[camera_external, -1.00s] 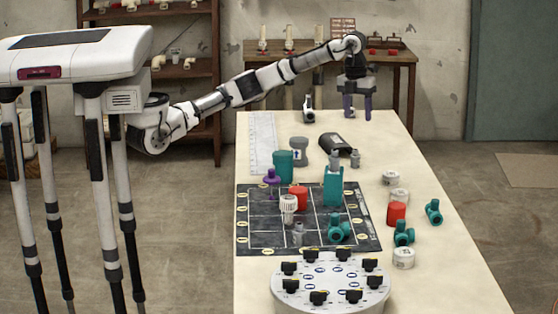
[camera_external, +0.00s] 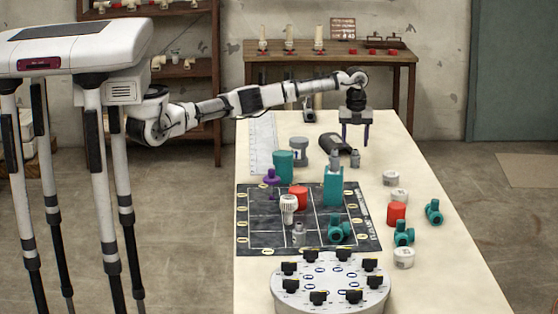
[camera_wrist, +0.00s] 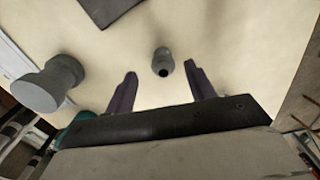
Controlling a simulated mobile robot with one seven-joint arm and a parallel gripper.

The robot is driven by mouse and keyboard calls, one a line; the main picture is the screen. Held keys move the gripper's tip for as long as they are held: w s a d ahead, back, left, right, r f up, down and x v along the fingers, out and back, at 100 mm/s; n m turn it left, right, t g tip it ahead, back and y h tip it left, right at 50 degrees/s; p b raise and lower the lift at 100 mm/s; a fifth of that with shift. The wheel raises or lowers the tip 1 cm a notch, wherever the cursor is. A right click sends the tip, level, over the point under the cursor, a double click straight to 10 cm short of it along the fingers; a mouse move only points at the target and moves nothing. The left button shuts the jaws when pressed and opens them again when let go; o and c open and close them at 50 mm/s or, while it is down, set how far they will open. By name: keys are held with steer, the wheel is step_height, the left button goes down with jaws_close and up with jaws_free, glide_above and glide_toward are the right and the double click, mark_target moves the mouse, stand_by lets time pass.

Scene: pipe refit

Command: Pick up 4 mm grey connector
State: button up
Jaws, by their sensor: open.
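A small grey connector (camera_external: 355,159) stands upright on the table, beside the dark device. It also shows in the wrist view (camera_wrist: 162,63), with a dark hole in its side, between and slightly beyond my fingertips. My gripper (camera_external: 354,140) is open, pointing down just above this connector, with nothing held. In the wrist view my gripper (camera_wrist: 161,80) has its two purple fingers apart. Another grey connector (camera_external: 335,158) shows at the top of the teal block, and one (camera_external: 298,231) stands on the dark mat. No size mark is readable.
A larger grey spool-shaped part (camera_external: 300,150) and the dark device (camera_external: 333,142) are close by on the left. The teal block (camera_external: 333,188) stands in front. White caps, a red cylinder (camera_external: 396,212) and teal fittings lie to the right. The far right table is clear.

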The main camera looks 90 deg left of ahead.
mark_target(356, 150)
steer(key=shift+d+f+p, duration=0.2)
steer(key=shift+f+p, duration=0.1)
steer(key=shift+f, duration=0.7)
steer(key=shift+d+f+p, duration=0.15)
steer(key=shift+f+p, duration=0.2)
steer(key=shift+f, duration=0.65)
steer(key=shift+d+f+p, duration=0.2)
steer(key=shift+f+p, duration=0.1)
steer(key=shift+f, duration=0.7)
steer(key=shift+c, duration=0.3)
steer(key=c, duration=0.9)
steer(key=shift+w, duration=0.1)
